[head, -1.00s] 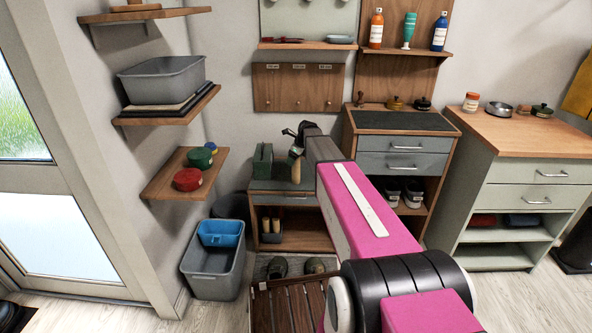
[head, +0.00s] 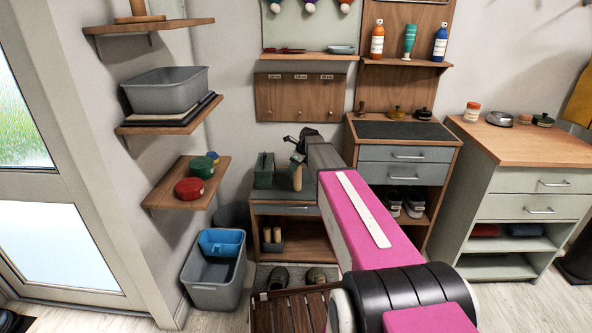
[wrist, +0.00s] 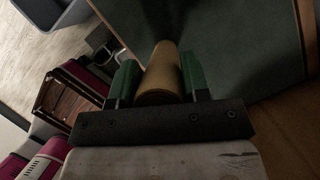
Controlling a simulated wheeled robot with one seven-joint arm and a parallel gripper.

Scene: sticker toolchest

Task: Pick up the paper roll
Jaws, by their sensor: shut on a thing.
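The paper roll (wrist: 163,75) is a tan cylinder between the two green fingers of my gripper (wrist: 158,80) in the wrist view. My gripper is shut on it. In the head view the roll (head: 297,178) hangs upright below my gripper (head: 297,158), over the dark top of the low cabinet (head: 284,209). Whether its lower end touches the cabinet top I cannot tell. My arm hides part of the cabinet's right side.
A green toolbox (head: 264,170) stands left of the roll on the cabinet top. A wooden shelf (head: 160,200) with red and green tins is on the left wall. A grey bin (head: 212,290) and a slatted bench (head: 285,312) stand on the floor. A taller drawer unit (head: 405,153) is to the right.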

